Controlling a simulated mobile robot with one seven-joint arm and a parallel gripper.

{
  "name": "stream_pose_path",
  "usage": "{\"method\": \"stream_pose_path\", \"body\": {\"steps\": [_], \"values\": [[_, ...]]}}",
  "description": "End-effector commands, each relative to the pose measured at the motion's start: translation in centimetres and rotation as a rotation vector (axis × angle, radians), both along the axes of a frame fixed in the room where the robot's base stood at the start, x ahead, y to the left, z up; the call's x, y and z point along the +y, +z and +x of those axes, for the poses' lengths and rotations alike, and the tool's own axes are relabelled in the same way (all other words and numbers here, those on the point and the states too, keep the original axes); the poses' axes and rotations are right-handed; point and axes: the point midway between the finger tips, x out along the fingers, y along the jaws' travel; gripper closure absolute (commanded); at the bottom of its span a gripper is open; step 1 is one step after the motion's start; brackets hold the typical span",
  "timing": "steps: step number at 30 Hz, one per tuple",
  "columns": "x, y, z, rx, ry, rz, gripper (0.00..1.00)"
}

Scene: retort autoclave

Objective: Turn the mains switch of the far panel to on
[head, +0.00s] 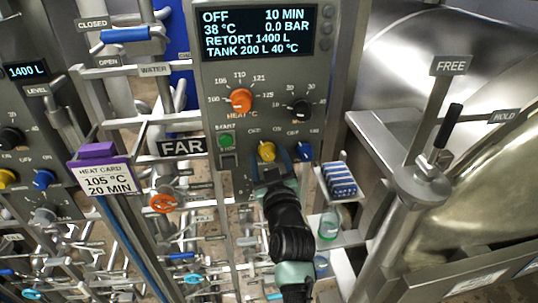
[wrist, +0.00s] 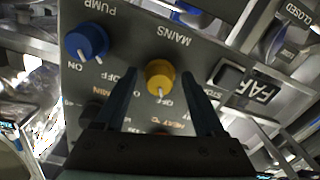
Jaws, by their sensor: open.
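The far panel (head: 220,85) stands in the middle of the head view, beside a FAR label (head: 182,148). Its mains switch is a yellow knob (head: 267,151) low on the panel. In the wrist view the yellow knob (wrist: 160,77) sits between my two fingers, under the upside-down word MAINS, and its white pointer line is towards OFF. My gripper (head: 271,170) is open in front of the panel, fingers on either side of the knob with gaps showing. I cannot tell how deep the fingertips reach. The panel display (head: 258,31) reads OFF.
A blue PUMP knob (wrist: 86,40) is close beside the mains knob. A green start button (head: 226,140) and orange heat knob (head: 240,100) are also on the panel. Another panel (head: 30,110) stands left. Pipes and a purple-topped heat card (head: 103,178) crowd the left; a lever (head: 440,140) stands right.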

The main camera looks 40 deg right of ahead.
Motion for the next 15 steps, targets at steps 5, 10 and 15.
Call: {"method": "stream_pose_path", "body": {"steps": [5, 10, 15], "values": [[-0.07, 0.01, 0.08, 0.000, 0.000, 0.000, 0.29], [-0.06, 0.00, 0.06, 0.000, -0.001, 0.000, 0.42], [-0.06, -0.01, 0.03, 0.000, -0.001, 0.000, 0.72]]}}
